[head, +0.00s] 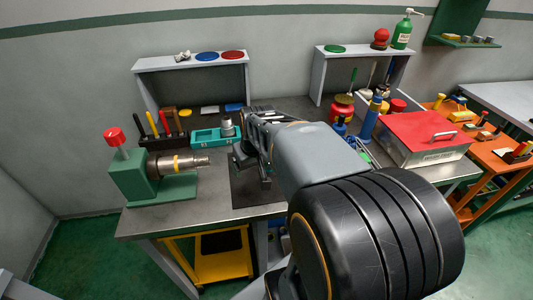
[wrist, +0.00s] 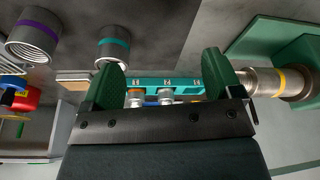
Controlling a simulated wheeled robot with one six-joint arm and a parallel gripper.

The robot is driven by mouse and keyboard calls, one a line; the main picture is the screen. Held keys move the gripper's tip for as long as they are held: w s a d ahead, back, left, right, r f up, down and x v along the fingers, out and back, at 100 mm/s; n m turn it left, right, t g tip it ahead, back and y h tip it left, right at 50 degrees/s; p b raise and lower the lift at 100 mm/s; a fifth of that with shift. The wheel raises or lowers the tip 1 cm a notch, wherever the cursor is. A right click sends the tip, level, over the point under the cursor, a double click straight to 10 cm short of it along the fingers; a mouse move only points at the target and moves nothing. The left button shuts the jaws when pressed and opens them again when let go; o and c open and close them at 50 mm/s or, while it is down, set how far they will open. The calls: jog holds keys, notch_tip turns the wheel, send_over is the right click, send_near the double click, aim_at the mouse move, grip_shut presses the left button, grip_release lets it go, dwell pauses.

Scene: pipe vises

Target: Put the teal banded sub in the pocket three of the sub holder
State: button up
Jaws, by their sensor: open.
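The teal banded sub (wrist: 114,45) is a grey threaded cylinder standing on the bench in the wrist view, just beyond the left finger and apart from it. My gripper (wrist: 160,62) is open, with nothing between its green fingers. An orange banded sub (wrist: 135,97) and another grey sub (wrist: 166,97) sit at the holder. In the head view, the holder (head: 203,138) is left of my arm, which hides the teal banded sub.
A purple banded sub (wrist: 32,38) stands near the teal one. A green vise (head: 150,180) holds a yellow-banded pipe (head: 180,163) left of my gripper. A red-lidded box (head: 425,135) is on the right. A rack of tools (head: 168,125) stands behind the vise.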

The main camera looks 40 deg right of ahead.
jog(key=shift+m, duration=0.5)
jog(key=d+r+p, duration=0.1)
jog(key=d, duration=0.1)
jog(key=w+d+r, duration=0.1)
jog(key=d, duration=0.2)
jog(key=w+d+r+p, duration=0.1)
jog(key=d+r, duration=0.1)
jog(key=d, duration=0.1)
jog(key=shift+p, duration=0.35)
jog(key=x, duration=0.2)
jog(key=d+x, duration=0.1)
jog(key=x, duration=0.4)
jog(key=shift+d+f, duration=0.1)
jog(key=shift+d, duration=0.25)
jog(key=shift+p+x, duration=0.35)
jog(key=shift+x, duration=2.85)
jog(key=shift+w, duration=0.1)
jog(key=shift+c, duration=0.4)
jog(key=c, duration=1.2)
jog(key=shift+o, duration=0.2)
jog(key=shift+r, duration=0.25)
